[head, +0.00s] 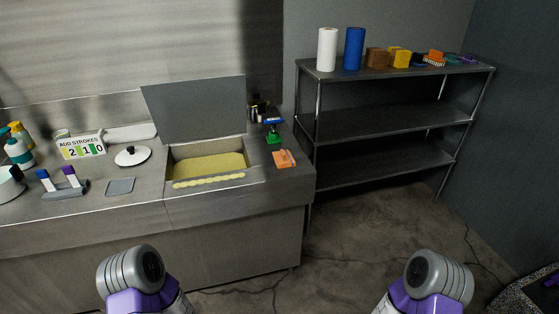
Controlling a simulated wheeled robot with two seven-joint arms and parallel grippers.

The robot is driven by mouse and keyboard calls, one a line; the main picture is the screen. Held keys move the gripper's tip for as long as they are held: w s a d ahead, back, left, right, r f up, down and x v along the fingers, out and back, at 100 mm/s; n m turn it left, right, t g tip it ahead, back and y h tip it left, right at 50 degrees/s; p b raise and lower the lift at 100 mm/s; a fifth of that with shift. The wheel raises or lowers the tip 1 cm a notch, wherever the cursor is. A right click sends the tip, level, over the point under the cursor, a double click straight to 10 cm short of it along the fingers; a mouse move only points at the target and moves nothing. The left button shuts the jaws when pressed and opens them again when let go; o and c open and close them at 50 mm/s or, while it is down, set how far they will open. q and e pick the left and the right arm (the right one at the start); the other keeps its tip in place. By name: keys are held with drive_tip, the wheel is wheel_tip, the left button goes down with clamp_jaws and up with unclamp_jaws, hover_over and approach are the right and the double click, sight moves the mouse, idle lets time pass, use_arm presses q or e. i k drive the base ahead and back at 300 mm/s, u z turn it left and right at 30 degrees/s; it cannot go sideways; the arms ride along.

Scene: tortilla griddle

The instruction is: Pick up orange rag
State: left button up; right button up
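The orange rag (284,158) lies on the steel counter, to the right of the open griddle box, near the counter's right end. It looks like a small folded orange cloth. A small orange item (436,56) also sits on the shelf's top board; it is too small to tell what it is. Parts of both my arms show at the bottom of the head view, far from the rag. Neither of my grippers can be seen.
The griddle box (257,173) has its lid (197,109) raised. A green-based tool (273,135) stands just behind the rag. A steel shelf (395,71) with paper rolls stands at the right wall. The floor (350,220) in front of the shelf is clear.

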sight(284, 159)
drive_tip(key=z, duration=0.45)
drive_tip(key=i, duration=1.15)
drive_tip(key=z, duration=0.1)
